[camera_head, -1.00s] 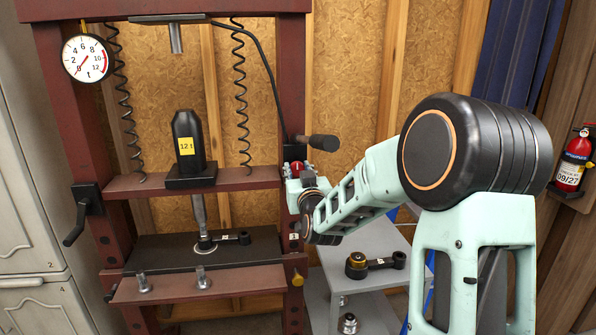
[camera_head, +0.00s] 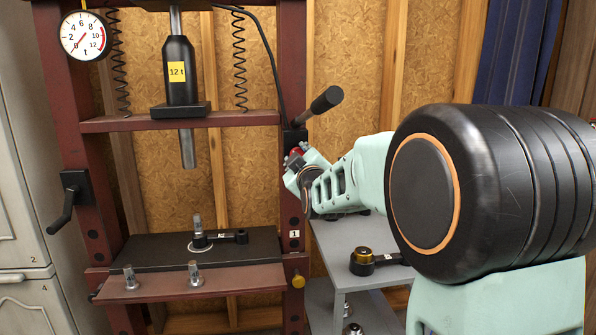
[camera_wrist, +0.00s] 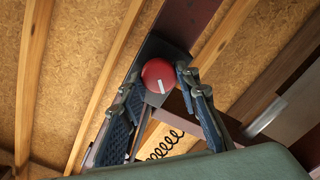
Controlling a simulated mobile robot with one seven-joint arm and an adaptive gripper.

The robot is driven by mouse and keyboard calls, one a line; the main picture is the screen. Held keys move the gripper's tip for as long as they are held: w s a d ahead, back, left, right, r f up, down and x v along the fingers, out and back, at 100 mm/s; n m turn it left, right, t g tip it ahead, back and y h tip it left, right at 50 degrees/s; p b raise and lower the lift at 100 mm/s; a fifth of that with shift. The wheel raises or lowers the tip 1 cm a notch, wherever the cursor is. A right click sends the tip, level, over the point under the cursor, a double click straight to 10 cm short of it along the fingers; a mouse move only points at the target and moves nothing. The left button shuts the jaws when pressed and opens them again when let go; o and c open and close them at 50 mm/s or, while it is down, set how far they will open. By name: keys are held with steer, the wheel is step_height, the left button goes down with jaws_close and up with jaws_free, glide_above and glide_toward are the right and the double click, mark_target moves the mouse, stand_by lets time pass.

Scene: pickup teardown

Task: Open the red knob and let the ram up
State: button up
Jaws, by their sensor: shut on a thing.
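The red knob (camera_head: 295,152) sits on the press's right upright. In the wrist view the red knob (camera_wrist: 158,74), with a white mark, is between my two fingers. My gripper (camera_head: 300,160) is shut on the knob; the arm and fingers partly hide it in the head view. The ram (camera_head: 187,148) hangs below the crossbar (camera_head: 240,118), under the black 12 t cylinder (camera_head: 180,85). Its lower end is clear of the upright pin (camera_head: 197,224) on the bed, with an open gap between.
A black pump handle (camera_head: 320,103) sticks up and right above my gripper. A gauge (camera_head: 84,36) hangs at upper left. A black-handled part (camera_head: 225,236) lies beside the pin. A grey shelf (camera_head: 345,238) holds another part (camera_head: 363,262). A crank (camera_head: 65,210) juts out left.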

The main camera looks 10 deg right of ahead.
steer(key=shift+f+n+b, duration=0.1)
steer(key=shift+n+b, duration=2.5)
steer(key=shift+n, duration=0.8)
steer(key=o, duration=1.1)
steer(key=shift+s+a, duration=0.1)
steer(key=s, duration=0.7)
steer(key=shift+s, duration=0.15)
